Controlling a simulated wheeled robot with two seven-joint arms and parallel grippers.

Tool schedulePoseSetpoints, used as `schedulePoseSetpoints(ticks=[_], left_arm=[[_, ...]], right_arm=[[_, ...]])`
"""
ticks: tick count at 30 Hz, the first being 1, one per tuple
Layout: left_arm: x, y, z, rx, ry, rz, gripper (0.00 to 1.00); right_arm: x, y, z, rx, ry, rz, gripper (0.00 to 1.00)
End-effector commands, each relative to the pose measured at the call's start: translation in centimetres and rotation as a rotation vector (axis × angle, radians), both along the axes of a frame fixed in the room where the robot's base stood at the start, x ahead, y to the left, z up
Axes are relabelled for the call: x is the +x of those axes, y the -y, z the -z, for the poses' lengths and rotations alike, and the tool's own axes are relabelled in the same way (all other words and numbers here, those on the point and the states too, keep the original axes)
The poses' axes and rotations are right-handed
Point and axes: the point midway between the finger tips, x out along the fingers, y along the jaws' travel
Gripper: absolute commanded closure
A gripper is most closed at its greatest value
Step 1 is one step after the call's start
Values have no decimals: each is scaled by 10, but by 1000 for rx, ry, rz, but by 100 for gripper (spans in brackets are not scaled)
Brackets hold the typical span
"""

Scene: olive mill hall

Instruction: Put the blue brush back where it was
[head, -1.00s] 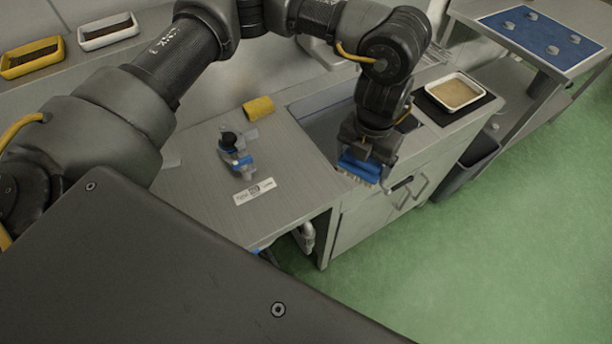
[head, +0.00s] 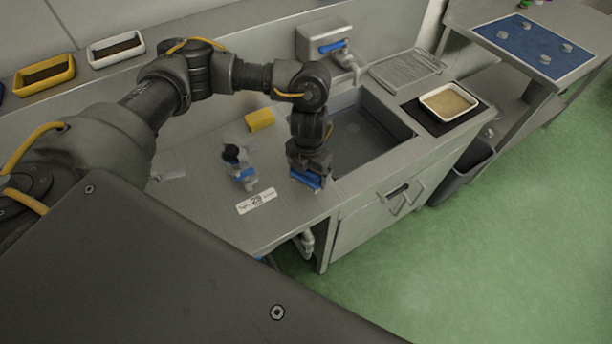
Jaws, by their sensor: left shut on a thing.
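The blue brush (head: 308,181) is at the tip of my left gripper (head: 308,170), over the metal counter just left of the sink. My left gripper is shut on it and points down. Most of the brush is hidden by the gripper, and I cannot tell whether it touches the counter. My right gripper does not show.
The sink basin (head: 362,135) lies right of the gripper. A yellow sponge-like block (head: 259,120), a black-and-blue bottle-like item (head: 239,168) and a white label (head: 256,201) are on the counter (head: 205,205). A tray with tan contents (head: 448,102) stands on a black mat.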

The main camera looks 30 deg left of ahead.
Motion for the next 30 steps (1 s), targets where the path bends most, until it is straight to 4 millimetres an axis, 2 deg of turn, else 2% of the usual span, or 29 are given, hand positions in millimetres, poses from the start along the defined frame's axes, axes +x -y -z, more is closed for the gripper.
schedulePoseSetpoints(ticks=[6,8,15,28,29,30], left_arm=[[0,-4,5,-1,-1,-2,39],[-1,-9,10,2,-4,-4,39],[0,-7,36,-1,-2,-3,39],[1,-7,44,0,0,0,39],[1,-7,43,0,0,0,13],[1,-7,42,0,1,0,7]], right_arm=[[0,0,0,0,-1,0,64],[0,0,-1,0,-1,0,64],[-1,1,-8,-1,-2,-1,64],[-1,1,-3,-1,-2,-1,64],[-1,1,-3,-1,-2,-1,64],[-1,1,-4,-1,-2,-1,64]])
